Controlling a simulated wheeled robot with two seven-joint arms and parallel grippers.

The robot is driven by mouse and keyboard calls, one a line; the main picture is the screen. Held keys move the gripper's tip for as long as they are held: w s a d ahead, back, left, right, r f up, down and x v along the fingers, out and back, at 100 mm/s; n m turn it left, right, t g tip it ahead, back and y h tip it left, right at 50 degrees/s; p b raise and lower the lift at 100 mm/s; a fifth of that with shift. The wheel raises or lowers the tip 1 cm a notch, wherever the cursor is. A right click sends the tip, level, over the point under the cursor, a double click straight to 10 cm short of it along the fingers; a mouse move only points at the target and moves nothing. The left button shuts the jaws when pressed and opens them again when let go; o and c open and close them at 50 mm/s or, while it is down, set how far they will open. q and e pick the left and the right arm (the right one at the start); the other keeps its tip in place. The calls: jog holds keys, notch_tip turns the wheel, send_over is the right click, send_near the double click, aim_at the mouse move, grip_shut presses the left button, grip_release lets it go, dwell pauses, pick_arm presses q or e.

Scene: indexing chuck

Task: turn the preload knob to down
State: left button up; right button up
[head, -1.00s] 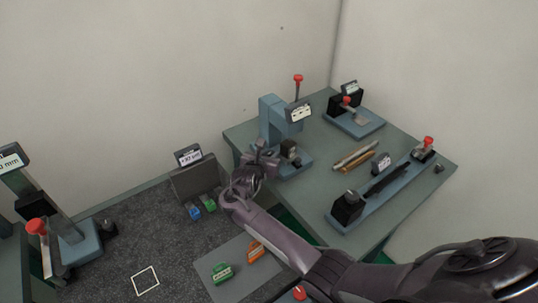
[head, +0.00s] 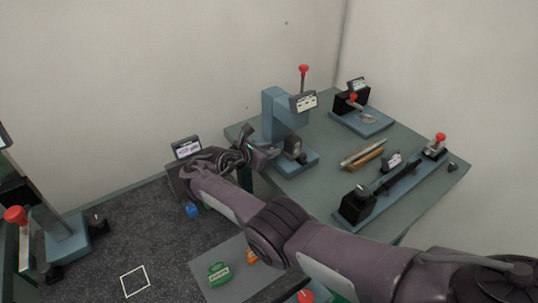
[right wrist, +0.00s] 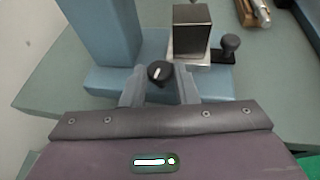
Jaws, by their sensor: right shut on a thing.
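The preload knob (right wrist: 158,71) is a small round black knob with a white pointer line. It sits at the front of the blue base of a press-like fixture (head: 280,115). In the right wrist view its line runs nearly up the picture, tilted a little right. My right gripper (right wrist: 159,84) has one finger on each side of the knob and is shut on it. In the head view the right gripper (head: 268,152) is at the fixture's left front edge, and I cannot make out the knob there. My left gripper is not in view.
A dark block (right wrist: 192,30) and a small black lever knob (right wrist: 230,43) stand close beyond the fingers. A long blue rail fixture (head: 400,180) and a smaller fixture (head: 362,120) share the green table. A green block (head: 219,275) lies on a grey mat below my arm.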

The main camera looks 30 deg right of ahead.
jog(key=shift+f, duration=0.15)
jog(key=o, duration=0.7)
jog(key=shift+c, duration=0.2)
notch_tip(320, 180, up, 20)
jog(key=p, duration=1.8)
